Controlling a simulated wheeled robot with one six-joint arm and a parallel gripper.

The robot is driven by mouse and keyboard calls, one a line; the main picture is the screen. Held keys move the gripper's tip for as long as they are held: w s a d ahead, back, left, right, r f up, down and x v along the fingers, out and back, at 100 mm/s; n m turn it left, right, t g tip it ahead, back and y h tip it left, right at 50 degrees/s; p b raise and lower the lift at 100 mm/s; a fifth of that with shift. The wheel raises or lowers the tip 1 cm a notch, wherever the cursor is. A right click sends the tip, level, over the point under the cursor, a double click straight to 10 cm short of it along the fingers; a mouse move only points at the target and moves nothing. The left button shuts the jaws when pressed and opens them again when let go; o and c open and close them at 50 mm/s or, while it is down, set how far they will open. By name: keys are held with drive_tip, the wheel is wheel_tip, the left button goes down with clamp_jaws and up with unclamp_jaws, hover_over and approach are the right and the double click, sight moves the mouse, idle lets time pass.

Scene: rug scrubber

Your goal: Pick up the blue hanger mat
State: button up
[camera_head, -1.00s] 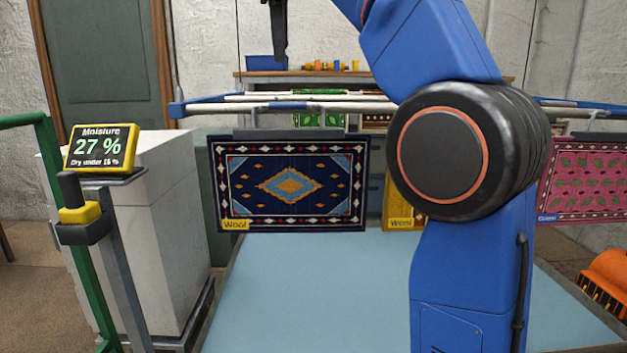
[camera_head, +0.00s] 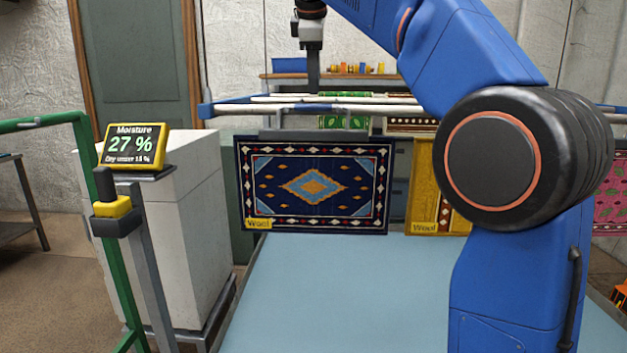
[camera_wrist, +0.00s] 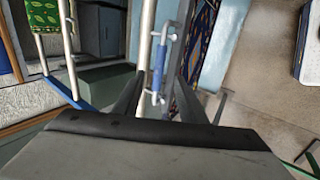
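The blue mat (camera_head: 270,170), dark blue with an orange-and-light-blue diamond and a yellow "Wool" tag, hangs upright below the rail in the head view. A grey clamp bar (camera_head: 290,134) holds its top edge. My gripper (camera_head: 313,88) points down above the mat's middle, at rail height. In the wrist view my gripper (camera_wrist: 158,95) is open, its two dark fingers apart. A hanger with a blue grip (camera_wrist: 158,62) shows between and beyond the fingers; I cannot tell whether they touch it. The mat's patterned face (camera_wrist: 200,30) shows partly beside it, steeply angled.
The rail (camera_head: 262,100) runs across above the mats. A yellow "Wool" mat (camera_head: 424,185) hangs to the right and a pink mat (camera_head: 608,200) farther right. A light blue table (camera_head: 330,290) lies below, clear. A moisture display (camera_head: 134,146) reads 27 % at left.

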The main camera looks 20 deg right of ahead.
drive_tip(key=shift+a+x, duration=0.2)
drive_tip(key=shift+x, duration=3.5)
drive_tip(key=shift+w+r, duration=0.1)
drive_tip(key=shift+c, duration=0.4)
clamp_jaws()
